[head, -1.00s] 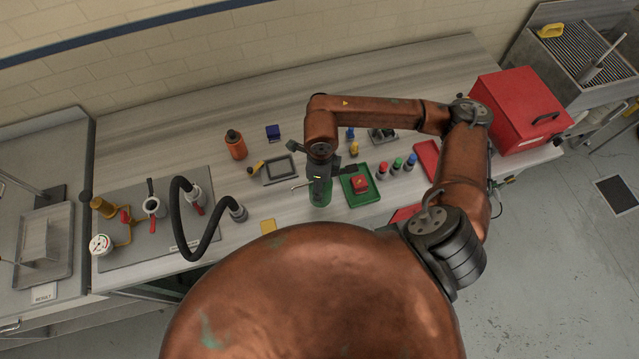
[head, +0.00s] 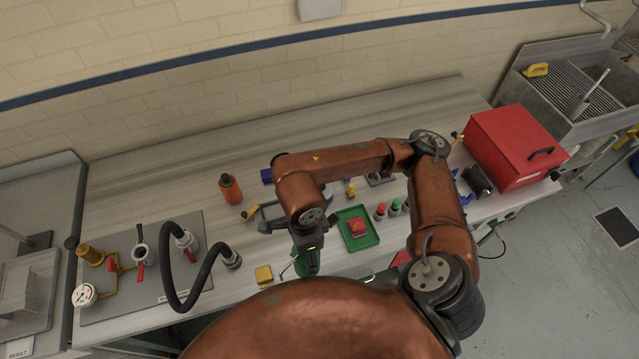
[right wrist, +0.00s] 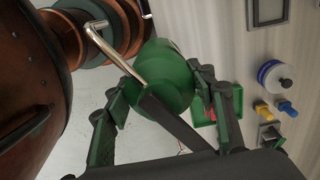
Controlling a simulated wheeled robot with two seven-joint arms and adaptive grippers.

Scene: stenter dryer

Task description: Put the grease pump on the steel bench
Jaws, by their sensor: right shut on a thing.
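The green grease pump (right wrist: 172,88), with a bent metal spout, sits between the two fingers of my right gripper (right wrist: 160,78) in the right wrist view. My right gripper (head: 306,250) is shut on it, and part of the pump's green body (head: 300,265) shows in the head view. The gripper holds the pump near the front edge of the long worktop, close to my body. A grey steel bench (head: 52,195) stands at the far left with a tray on it. My left gripper is not in view.
The long worktop (head: 140,180) holds a grey plate (head: 150,292) with a gauge and black hose (head: 165,255), an orange bottle (head: 230,189), a yellow block (head: 264,275), a green tray (head: 371,238) and a red box (head: 515,145). Its back strip is clear.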

